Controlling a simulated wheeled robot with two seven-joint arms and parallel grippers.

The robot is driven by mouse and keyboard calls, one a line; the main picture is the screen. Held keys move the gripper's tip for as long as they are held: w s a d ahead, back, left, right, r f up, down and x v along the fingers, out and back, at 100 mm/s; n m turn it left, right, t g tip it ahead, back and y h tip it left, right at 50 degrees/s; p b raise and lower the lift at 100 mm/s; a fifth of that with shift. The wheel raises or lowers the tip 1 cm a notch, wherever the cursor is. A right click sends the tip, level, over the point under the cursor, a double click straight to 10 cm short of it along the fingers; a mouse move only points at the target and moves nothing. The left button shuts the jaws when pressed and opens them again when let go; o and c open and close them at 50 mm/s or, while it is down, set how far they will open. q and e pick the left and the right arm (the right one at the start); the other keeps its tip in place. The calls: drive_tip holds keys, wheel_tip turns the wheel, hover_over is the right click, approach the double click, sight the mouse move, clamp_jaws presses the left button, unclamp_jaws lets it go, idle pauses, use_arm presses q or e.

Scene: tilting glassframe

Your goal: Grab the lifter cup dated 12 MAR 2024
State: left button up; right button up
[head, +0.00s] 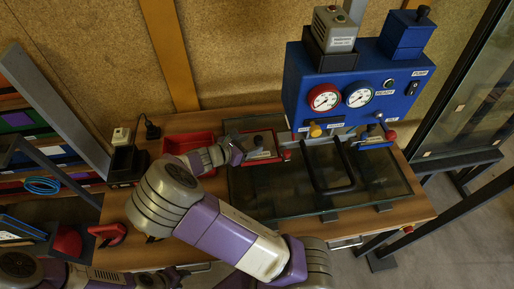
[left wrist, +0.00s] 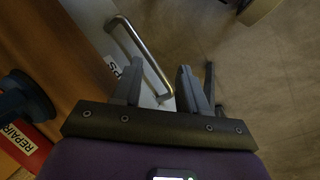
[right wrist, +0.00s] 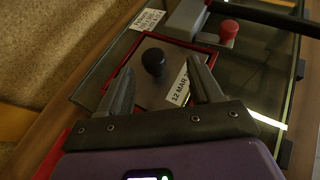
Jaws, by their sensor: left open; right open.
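The lifter cup with the white label reading "12 MAR 2…" (right wrist: 146,88) shows in the right wrist view, with a black knob on a grey, red-edged body. The label's end is hidden behind a finger. In the head view this cup (head: 262,158) lies at the left end of the glass pane. My right gripper (right wrist: 160,88) is open, its fingers on either side of the cup's near part in that view; contact cannot be told. It also shows in the head view (head: 238,150). My left gripper (left wrist: 160,85) is open and empty, near a metal drawer handle (left wrist: 143,55).
A second lifter cup (head: 374,138) lies at the pane's right end. A black frame handle (head: 330,165) stands between. The blue gauge box (head: 350,85) rises behind. A red bin (head: 188,143) is left of the pane; a glass frame (head: 465,105) stands at right.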

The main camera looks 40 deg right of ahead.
sight(257, 139)
drive_tip(key=x, duration=0.4)
drive_tip(key=w+b+x, duration=0.1)
drive_tip(key=x, duration=0.1)
drive_tip(key=shift+r, duration=0.15)
drive_tip(key=shift+a, duration=0.1)
clamp_jaws()
